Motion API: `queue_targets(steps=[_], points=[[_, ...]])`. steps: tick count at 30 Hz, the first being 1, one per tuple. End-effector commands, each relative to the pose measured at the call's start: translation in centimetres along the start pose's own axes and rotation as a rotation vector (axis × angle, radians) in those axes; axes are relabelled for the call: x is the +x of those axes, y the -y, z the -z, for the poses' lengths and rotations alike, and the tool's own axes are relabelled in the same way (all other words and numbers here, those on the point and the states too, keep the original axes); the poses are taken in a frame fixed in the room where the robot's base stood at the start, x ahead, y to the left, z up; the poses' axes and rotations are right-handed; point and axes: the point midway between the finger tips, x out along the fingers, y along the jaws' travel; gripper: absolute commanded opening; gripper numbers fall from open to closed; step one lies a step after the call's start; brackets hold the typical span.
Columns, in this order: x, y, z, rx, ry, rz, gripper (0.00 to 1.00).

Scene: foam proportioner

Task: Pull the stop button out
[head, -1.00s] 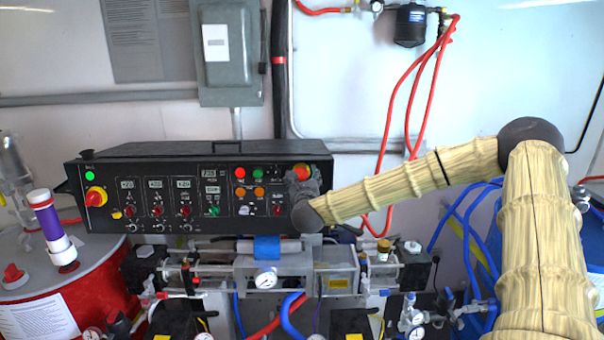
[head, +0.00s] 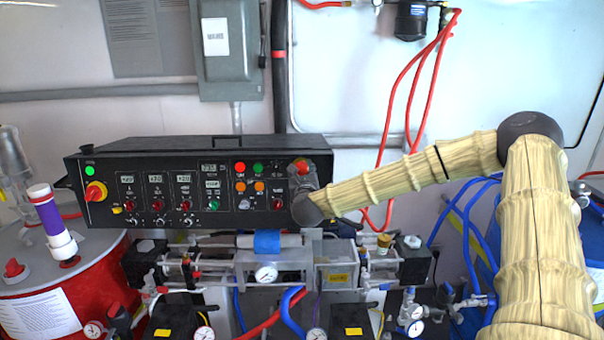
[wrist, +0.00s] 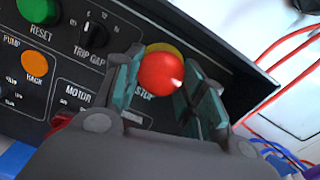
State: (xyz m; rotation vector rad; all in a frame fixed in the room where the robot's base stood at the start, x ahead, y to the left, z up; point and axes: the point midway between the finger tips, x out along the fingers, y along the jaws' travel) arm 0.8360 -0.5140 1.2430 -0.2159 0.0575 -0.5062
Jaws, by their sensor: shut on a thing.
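The red stop button (wrist: 158,72), with a yellow ring behind it, sits at the right end of the black control panel (head: 130,165). In the head view the button (head: 302,166) shows just above my gripper (head: 303,178). In the wrist view my gripper (wrist: 160,82) has its teal-padded fingers on either side of the button, shut on it. The "STOP" lettering is partly hidden by the left finger. How far the button stands out from the panel cannot be told.
Left of the button are an orange button (wrist: 34,62), a green reset button (wrist: 38,9) and a trip gap knob (wrist: 93,38). A separate red-and-yellow knob (head: 96,191) is at the panel's left end. Red hoses (head: 400,110) hang to the right. Pipework with gauges lies below.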

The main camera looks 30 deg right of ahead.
Motion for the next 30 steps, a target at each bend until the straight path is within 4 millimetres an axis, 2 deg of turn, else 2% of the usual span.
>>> queue_targets(steps=[9, 19, 20, 21, 23, 30], points=[[-1.3, -0.1, 0.0, 0.002, 0.001, 0.0, 0.0], [-1.4, -0.1, -0.2, 0.0, -0.001, -0.001, 0.0], [-1.4, -0.1, -0.2, 0.0, -0.001, -0.001, 0.46], [-1.4, -0.1, -0.2, 0.0, -0.001, -0.001, 0.53], [-1.4, 0.0, -0.2, 0.0, -0.001, -0.001, 0.63], [-1.4, 0.0, -0.2, 0.0, 0.0, -0.001, 0.63]])
